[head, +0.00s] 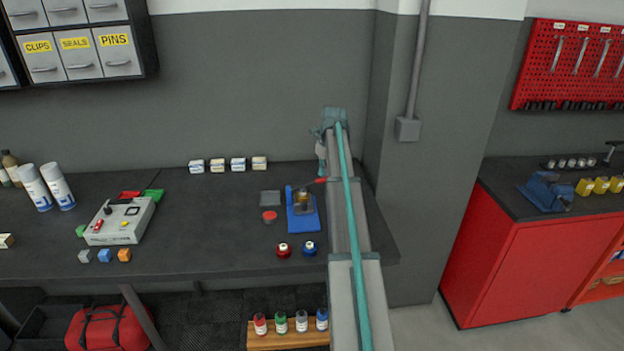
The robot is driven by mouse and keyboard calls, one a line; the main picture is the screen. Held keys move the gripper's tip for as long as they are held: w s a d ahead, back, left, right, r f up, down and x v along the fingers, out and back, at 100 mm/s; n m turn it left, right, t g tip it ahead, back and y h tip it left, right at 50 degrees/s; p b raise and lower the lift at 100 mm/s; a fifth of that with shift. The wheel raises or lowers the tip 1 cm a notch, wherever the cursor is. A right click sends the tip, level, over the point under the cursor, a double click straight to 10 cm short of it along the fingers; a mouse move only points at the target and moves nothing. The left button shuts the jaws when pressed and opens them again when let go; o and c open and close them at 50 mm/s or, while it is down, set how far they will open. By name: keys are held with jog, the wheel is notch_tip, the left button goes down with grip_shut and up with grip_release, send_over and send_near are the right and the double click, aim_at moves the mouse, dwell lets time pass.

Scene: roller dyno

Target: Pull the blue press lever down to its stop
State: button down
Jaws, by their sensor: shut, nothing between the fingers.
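The blue press (302,225) stands on the dark workbench, with an upright blue post (289,195) at its left. A brass-coloured part (302,198) sits in it. A lever with a red grip (320,181) sticks out from the press to the right and slants slightly upward. My gripper (321,172) is shut and empty, pointing down just above the outer end of the red grip. It is small and partly hidden by my arm, so I cannot tell whether it touches the grip.
A red button (269,216) and a grey plate (270,198) lie left of the press. Red (283,251) and blue (309,249) capped jars stand in front. Several small boxes (217,165) line the bench's back. A grey control box (120,221) stands left. A wall pillar (440,150) rises right.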

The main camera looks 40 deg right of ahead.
jog(key=shift+f, duration=0.5)
jog(key=shift+s+f, duration=0.1)
jog(key=shift+f, duration=0.25)
jog(key=shift+d+f, duration=0.1)
jog(key=shift+f, duration=0.5)
jog(key=shift+r, duration=0.1)
notch_tip(320, 180, up, 10)
jog(key=p, duration=0.5)
dwell(0.7)
